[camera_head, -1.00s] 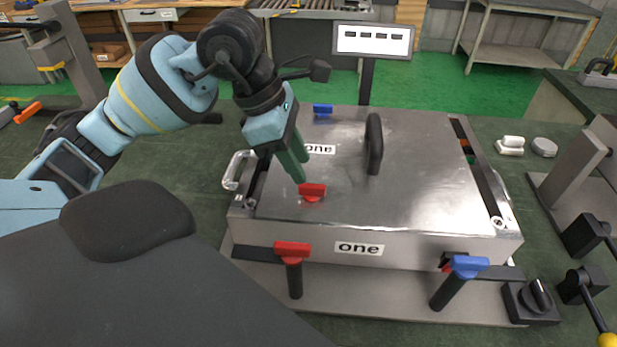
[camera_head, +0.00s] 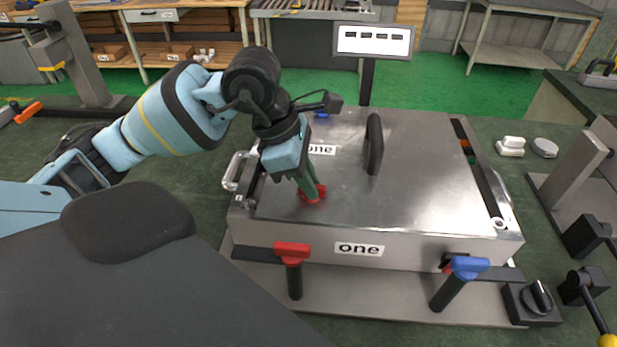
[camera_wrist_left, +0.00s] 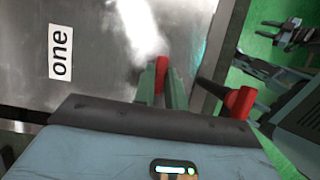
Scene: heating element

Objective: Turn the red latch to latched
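A red latch (camera_head: 313,194) sits on the metal box's lid (camera_head: 420,170), near its left front corner. My left gripper (camera_head: 313,193) is down at this latch. In the left wrist view its two green fingers (camera_wrist_left: 162,85) stand on either side of the red handle (camera_wrist_left: 161,72). Whether they press on it cannot be told. A second red latch (camera_head: 292,250) stands on a dark post at the box's front left; it also shows in the left wrist view (camera_wrist_left: 240,102). My right gripper (camera_wrist_left: 264,31) shows small at the wrist view's upper right, its fingers apart.
A black handle (camera_head: 374,145) rises from the lid right of my left gripper. A blue latch (camera_head: 468,266) is at the front right, and another blue piece (camera_head: 322,114) is at the back. A dark knob (camera_head: 538,297) stands at the lower right. The lid's right half is clear.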

